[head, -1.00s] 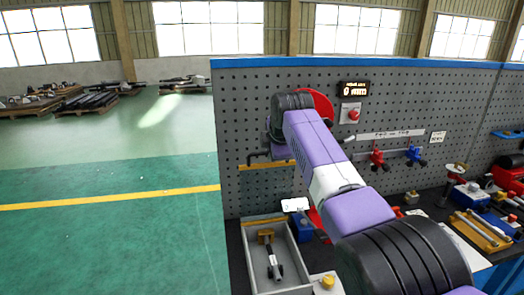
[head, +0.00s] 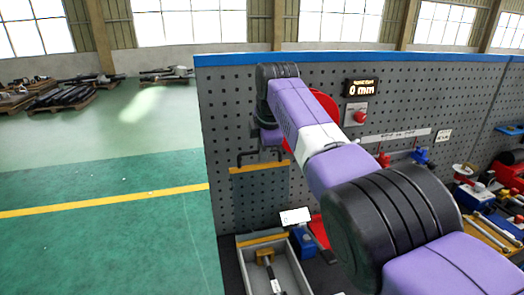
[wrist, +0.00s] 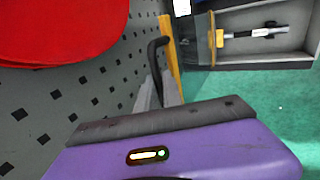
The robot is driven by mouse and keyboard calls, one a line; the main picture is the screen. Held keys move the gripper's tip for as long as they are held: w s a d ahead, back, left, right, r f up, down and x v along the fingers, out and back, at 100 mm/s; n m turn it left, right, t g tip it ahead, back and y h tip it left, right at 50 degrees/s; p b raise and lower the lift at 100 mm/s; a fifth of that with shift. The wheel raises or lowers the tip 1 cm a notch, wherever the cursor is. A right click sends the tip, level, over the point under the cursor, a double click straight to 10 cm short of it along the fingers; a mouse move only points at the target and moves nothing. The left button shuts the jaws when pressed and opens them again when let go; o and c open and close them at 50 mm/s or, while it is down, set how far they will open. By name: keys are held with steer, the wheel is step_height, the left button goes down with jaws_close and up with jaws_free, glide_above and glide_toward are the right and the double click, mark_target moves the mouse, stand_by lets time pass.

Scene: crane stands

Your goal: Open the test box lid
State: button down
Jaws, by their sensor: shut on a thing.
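The test box lid (head: 260,190) looks like a see-through panel with a yellow edge strip (head: 258,168) along its top. It stands raised, nearly upright, in front of the pegboard. A black bar handle (head: 246,157) sits at that edge. My gripper (head: 270,150) is at the handle, shut on it, partly hidden by my wrist in the head view. In the wrist view the handle (wrist: 154,55) runs to the grey fingertips (wrist: 160,98), and the lid (wrist: 192,50) lies beyond it. The open grey box (head: 245,262) below holds a tool with a yellow head (head: 265,262).
The pegboard (head: 225,110) is close behind my arm, with a red disc (head: 325,103), a red button (head: 360,117) and a display (head: 363,87). A white card (head: 295,216) and blue block (head: 304,240) stand right of the box.

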steer(key=shift+f, duration=0.2)
steer(key=c, duration=1.5)
jaws_free()
steer(key=shift+s, duration=0.1)
steer(key=a+b+v, duration=0.1)
steer(key=b+v, duration=0.2)
steer(key=v, duration=0.5)
steer(key=shift+d, duration=0.5)
